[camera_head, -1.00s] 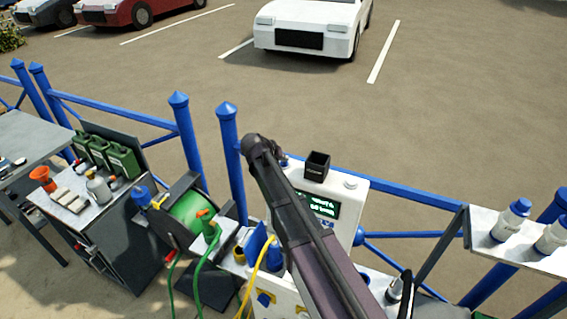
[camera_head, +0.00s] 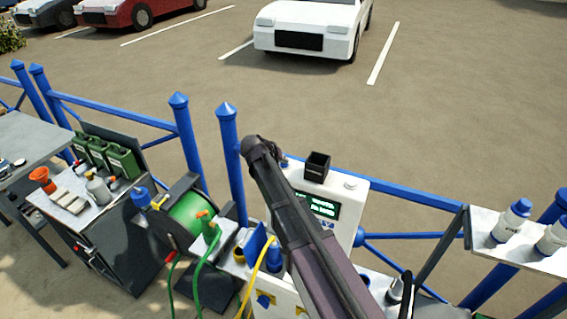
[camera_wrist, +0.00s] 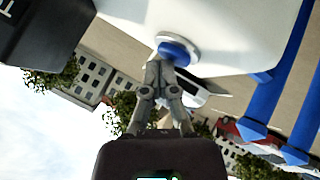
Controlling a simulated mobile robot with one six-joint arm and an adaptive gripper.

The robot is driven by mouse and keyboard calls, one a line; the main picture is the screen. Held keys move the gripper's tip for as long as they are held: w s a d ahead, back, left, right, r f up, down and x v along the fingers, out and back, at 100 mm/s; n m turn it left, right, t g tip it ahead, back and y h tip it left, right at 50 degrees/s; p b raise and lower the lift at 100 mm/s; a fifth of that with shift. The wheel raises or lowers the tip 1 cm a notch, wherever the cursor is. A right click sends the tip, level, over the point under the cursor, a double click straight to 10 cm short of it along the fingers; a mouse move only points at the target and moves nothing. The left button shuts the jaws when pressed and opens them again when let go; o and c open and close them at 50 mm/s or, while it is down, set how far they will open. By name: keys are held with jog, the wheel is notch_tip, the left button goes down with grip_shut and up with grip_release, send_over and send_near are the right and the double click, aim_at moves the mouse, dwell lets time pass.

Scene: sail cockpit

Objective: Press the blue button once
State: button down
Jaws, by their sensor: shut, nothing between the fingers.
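The blue button (camera_wrist: 178,49) sits in a pale round collar on the white cabinet in the wrist view, which looks upside down. My gripper (camera_wrist: 160,60) is shut and empty. Its fingertips overlap the button's edge in that view; I cannot tell whether they touch it or whether it is pushed in. In the head view my dark arm reaches over the white cabinet (camera_head: 352,210) and hides my gripper and most or all of the button. The cabinet has a lit green display (camera_head: 322,206).
A black open box (camera_head: 316,166) stands on the cabinet's top close to my arm's end. A pale round knob (camera_head: 351,184) is to its right. Blue railings (camera_head: 410,194) run behind. A green hose reel (camera_head: 186,215) stands at left, and white bottles (camera_head: 513,222) at right.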

aim_at(283, 165)
jog(key=shift+r+p, duration=0.85)
jog(key=shift+r, duration=0.05)
notch_tip(283, 165, up, 5)
jog(key=p, duration=0.5)
jog(key=shift+f, duration=0.1)
dwell(1.0)
